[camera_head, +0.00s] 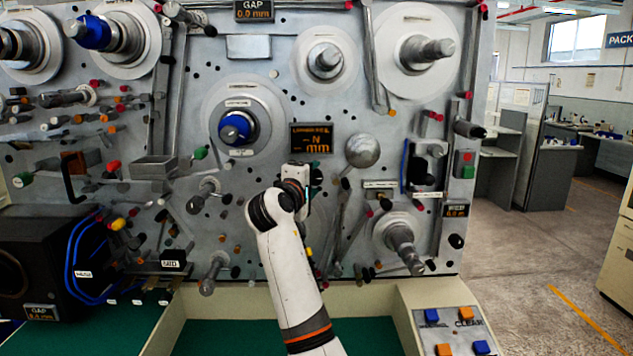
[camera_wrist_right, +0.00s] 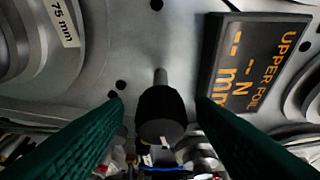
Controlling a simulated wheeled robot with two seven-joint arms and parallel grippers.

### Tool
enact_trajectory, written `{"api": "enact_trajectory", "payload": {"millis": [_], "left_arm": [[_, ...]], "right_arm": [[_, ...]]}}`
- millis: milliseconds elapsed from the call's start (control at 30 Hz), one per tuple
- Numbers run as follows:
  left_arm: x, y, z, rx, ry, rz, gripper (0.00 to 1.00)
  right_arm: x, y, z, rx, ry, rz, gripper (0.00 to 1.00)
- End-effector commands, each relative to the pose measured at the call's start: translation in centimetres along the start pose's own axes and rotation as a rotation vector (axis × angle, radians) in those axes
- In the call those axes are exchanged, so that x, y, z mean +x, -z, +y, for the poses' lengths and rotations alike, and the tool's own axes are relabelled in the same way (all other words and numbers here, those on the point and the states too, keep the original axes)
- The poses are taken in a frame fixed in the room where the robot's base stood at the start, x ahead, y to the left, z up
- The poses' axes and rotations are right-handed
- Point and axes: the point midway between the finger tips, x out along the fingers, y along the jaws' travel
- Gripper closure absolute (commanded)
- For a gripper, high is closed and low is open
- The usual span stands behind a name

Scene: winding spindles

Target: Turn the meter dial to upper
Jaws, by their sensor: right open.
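The meter dial is a black round knob (camera_wrist_right: 162,112) on a short grey shaft, with a small white mark on its lower face, in the right wrist view. My right gripper (camera_wrist_right: 159,101) is open, with one green finger on each side of the knob and visible gaps between. In the head view my right gripper (camera_head: 297,174) is in front of the panel, below the meter display, and hides the knob. The meter display (camera_head: 311,138) is dark with orange characters; in the wrist view the display (camera_wrist_right: 258,62) reads "UPPER FOIL" with dashes, N and mm. My left gripper is not in view.
The grey machine panel (camera_head: 275,75) carries several spindles and rollers. A blue-hubbed spindle (camera_head: 236,128) is left of the display and a round grey knob (camera_head: 363,150) is to its right. A button box (camera_head: 450,320) stands at lower right. Open floor (camera_head: 530,260) lies right of the machine.

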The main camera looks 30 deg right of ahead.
Motion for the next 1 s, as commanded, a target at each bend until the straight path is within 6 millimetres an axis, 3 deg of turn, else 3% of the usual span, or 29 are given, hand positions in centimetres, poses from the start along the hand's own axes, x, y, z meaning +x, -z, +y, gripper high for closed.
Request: {"api": "enact_trajectory", "payload": {"millis": [200, 400, 1000], "left_arm": [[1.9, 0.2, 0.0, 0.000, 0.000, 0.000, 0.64], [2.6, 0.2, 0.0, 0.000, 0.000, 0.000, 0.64], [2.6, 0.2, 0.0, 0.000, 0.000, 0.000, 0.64]], "right_arm": [[-4.8, 0.0, 0.4, 0.003, 0.000, -0.003, 0.48], [-7.4, 0.0, 0.2, 0.000, -0.001, -0.001, 0.48], [-8.1, 0.0, 0.1, -0.001, -0.001, 0.000, 0.48]]}}
